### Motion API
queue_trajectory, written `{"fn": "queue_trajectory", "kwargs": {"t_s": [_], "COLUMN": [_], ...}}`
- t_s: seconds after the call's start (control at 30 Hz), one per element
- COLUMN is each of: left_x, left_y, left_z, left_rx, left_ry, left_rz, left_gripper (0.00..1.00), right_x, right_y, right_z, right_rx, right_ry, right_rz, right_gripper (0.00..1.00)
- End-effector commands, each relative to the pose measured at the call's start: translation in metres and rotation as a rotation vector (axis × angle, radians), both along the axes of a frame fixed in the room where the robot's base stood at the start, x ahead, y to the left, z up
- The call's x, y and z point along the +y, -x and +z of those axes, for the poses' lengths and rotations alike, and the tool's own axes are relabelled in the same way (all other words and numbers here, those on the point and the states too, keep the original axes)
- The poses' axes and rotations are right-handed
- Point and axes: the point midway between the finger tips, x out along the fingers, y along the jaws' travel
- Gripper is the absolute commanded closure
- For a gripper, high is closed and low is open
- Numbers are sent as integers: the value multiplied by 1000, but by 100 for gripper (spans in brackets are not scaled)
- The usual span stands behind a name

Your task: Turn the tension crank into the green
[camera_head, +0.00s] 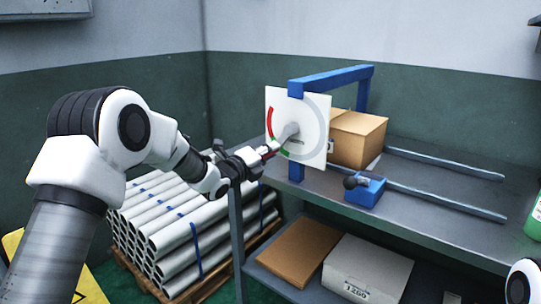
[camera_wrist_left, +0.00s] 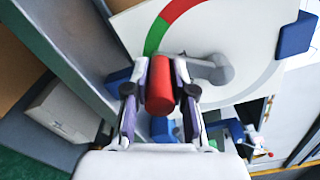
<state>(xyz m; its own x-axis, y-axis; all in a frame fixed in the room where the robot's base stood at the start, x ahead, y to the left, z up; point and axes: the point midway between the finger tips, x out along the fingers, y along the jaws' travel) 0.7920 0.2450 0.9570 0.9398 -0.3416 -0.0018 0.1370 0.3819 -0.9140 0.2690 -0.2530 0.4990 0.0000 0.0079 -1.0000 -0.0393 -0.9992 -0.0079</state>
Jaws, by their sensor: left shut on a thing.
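The tension crank has a grey arm (camera_head: 287,133) on a white dial plate (camera_head: 312,108) that hangs from a blue frame. The arm slants down and left from the hub, and shows in the left wrist view (camera_wrist_left: 208,68). Its red handle (camera_wrist_left: 160,86) sits between the fingers of my left gripper (camera_head: 264,153), which is shut on it. The dial's red arc (camera_head: 269,122) is at upper left, with the green arc (camera_head: 279,146) below it. The crank arm lies near the green arc in the head view; the gripper partly hides that area. My right gripper is not in view.
The blue frame (camera_head: 335,77) stands on a grey bench (camera_head: 425,190) with a cardboard box (camera_head: 358,138), two rails and a blue clamp block (camera_head: 364,190). Boxes lie on the lower shelf. White tubes (camera_head: 175,220) are stacked on a pallet below my left arm.

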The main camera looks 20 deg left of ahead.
Motion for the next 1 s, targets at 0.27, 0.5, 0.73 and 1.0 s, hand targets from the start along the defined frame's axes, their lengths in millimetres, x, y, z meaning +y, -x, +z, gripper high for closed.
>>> {"fn": "queue_trajectory", "kwargs": {"t_s": [0.27,0.5,0.73,1.0], "left_x": [1,1,5,28], "left_y": [-1,0,11,72], "left_z": [2,1,1,2], "left_rx": [-3,-2,1,0], "left_ry": [4,4,5,10], "left_rz": [3,2,2,3], "left_gripper": [65,50,50,50], "right_x": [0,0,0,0], "right_y": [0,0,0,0], "right_z": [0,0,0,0], "right_rx": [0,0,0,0], "right_ry": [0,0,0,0], "right_rz": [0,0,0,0], "right_gripper": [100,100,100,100]}}
